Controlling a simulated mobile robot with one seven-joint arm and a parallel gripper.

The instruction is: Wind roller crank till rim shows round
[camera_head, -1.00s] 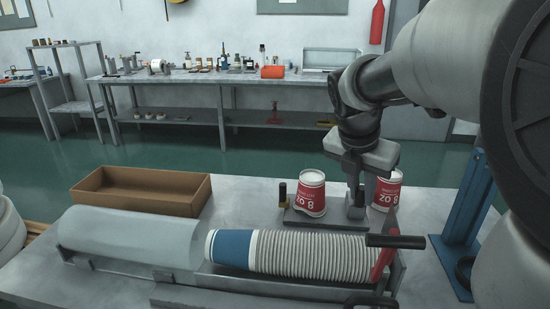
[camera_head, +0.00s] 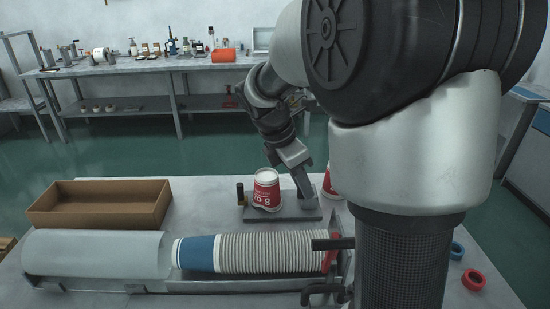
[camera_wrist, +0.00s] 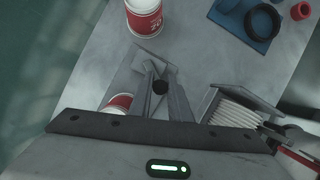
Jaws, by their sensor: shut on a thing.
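A white and red "8 oz" cup (camera_head: 266,189) stands upside down on a small grey plate (camera_head: 290,216) on the table, beside a short dark post (camera_head: 241,194). My gripper (camera_head: 305,194) reaches down at the right end of this plate. In the wrist view its two fingers (camera_wrist: 160,88) are shut on a small black knob (camera_wrist: 160,87), which looks like the crank handle. One cup (camera_wrist: 117,102) shows partly behind the gripper body there. The cup's rim is too small or hidden to judge for roundness.
A second red and white cup (camera_head: 329,187) stands right of my gripper, partly behind my arm. In front lies a long holder with a ribbed cup stack (camera_head: 268,252). An open cardboard box (camera_head: 100,205) is at left.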

